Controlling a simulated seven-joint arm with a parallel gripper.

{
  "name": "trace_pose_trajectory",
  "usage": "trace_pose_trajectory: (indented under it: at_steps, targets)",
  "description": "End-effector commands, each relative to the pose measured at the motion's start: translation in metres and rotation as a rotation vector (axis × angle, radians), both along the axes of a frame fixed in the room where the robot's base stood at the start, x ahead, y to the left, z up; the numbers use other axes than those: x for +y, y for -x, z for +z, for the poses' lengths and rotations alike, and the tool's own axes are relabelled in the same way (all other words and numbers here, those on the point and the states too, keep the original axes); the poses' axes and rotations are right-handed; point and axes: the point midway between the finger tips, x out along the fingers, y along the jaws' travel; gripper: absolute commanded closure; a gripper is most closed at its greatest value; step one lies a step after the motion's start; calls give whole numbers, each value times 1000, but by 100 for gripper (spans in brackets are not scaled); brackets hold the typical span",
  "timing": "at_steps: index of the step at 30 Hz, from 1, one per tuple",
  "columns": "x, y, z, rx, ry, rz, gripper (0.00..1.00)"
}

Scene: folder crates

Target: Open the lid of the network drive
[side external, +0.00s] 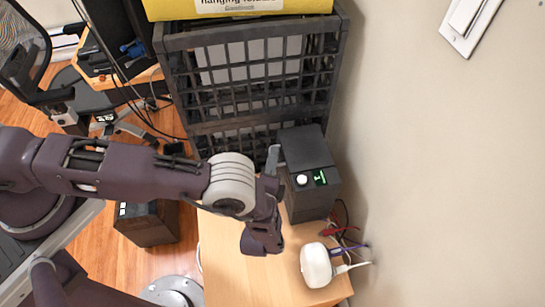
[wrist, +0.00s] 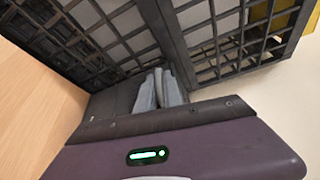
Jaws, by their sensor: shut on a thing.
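The network drive (side external: 306,147) is a black box standing upright on the wooden table. A white round knob and a lit green display show on it in the side view. Its top looks flat, with no visible gap at the lid. My gripper (side external: 273,158) is at the left upper edge of the drive, its grey fingers touching that side. In the wrist view my gripper (wrist: 162,88) has its fingers close together, shut on the drive's edge. The dark drive (wrist: 108,103) shows beside them. The exact part between the fingertips is hidden.
A black mesh crate (side external: 250,85) with folders stands right behind the drive, a yellow box (side external: 240,8) on top. A white rounded device (side external: 316,265) and cables lie in front, near the wall. The light wooden tabletop (side external: 240,275) is clear at front left.

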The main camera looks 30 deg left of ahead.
Motion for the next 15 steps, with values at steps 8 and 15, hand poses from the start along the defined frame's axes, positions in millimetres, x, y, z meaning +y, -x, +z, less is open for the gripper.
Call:
trace_pose_trajectory:
  at_steps: [8, 15]
  targets:
    - [1, 1, 3, 31, -29, 1, 100]
    - [0, 1, 22, 198, -195, 0, 100]
